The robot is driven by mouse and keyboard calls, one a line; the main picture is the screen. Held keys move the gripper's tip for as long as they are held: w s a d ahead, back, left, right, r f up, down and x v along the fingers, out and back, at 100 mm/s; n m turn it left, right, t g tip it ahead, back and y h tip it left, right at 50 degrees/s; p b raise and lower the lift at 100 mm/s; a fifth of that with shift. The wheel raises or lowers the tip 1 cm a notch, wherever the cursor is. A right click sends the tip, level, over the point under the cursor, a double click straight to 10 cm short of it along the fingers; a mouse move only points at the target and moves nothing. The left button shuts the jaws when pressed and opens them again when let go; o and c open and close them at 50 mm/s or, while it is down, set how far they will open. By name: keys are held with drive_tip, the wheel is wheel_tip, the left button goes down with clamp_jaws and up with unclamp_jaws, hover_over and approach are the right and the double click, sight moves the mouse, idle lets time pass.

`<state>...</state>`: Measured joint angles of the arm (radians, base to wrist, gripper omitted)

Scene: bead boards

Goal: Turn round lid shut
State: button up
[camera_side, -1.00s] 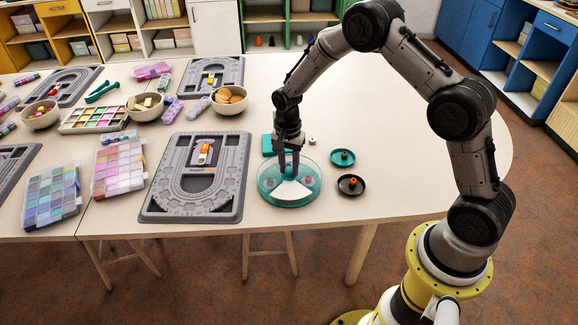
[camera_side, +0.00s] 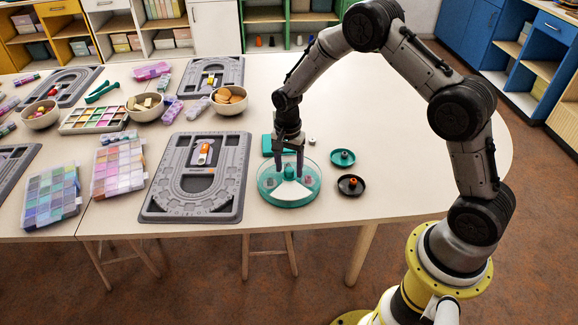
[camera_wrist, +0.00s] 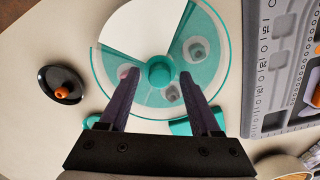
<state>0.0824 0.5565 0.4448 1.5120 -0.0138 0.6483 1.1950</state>
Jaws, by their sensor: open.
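The round lid (camera_side: 290,193) is clear with a teal rim and lies on a round teal box on the table. It has a teal knob (camera_wrist: 160,71) in its middle. A white wedge (camera_wrist: 140,35) shows as part of the round top. Small pale pieces (camera_wrist: 196,50) show through the clear part. My gripper (camera_side: 288,173) points down over the lid. In the wrist view its two dark fingers (camera_wrist: 158,77) stand apart on either side of the knob, with gaps showing, so it is open and holds nothing.
A black dish with an orange knob (camera_side: 351,185) and a teal dish (camera_side: 342,158) stand right of the box. A teal block (camera_side: 268,146) is behind it. A grey bead board (camera_side: 197,205) lies close on the left. The table to the right is clear.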

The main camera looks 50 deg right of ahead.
wheel_tip(320, 180, up, 14)
drive_tip(key=shift+w, duration=0.15)
idle(0.3)
wheel_tip(320, 180, up, 12)
drive_tip(key=t, duration=0.3)
hover_over(288, 169)
drive_tip(key=s+a, duration=0.2)
drive_tip(key=s, duration=0.1)
drive_tip(key=s+r+n+t, duration=0.1)
drive_tip(key=s+r+n, duration=0.2)
drive_tip(key=s+r, duration=0.5)
drive_tip(key=s+a+f+n+t, duration=0.1)
drive_tip(key=s+f+n, duration=0.2)
drive_tip(key=s, duration=0.6)
drive_tip(key=s+a+f+n, duration=0.1)
drive_tip(key=s+f+n, duration=0.2)
drive_tip(key=s+n, duration=0.5)
drive_tip(key=shift+s+n+t, duration=0.3)
drive_tip(key=shift+s+t, duration=0.1)
drive_tip(key=shift+s, duration=0.4)
drive_tip(key=shift+f, duration=0.1)
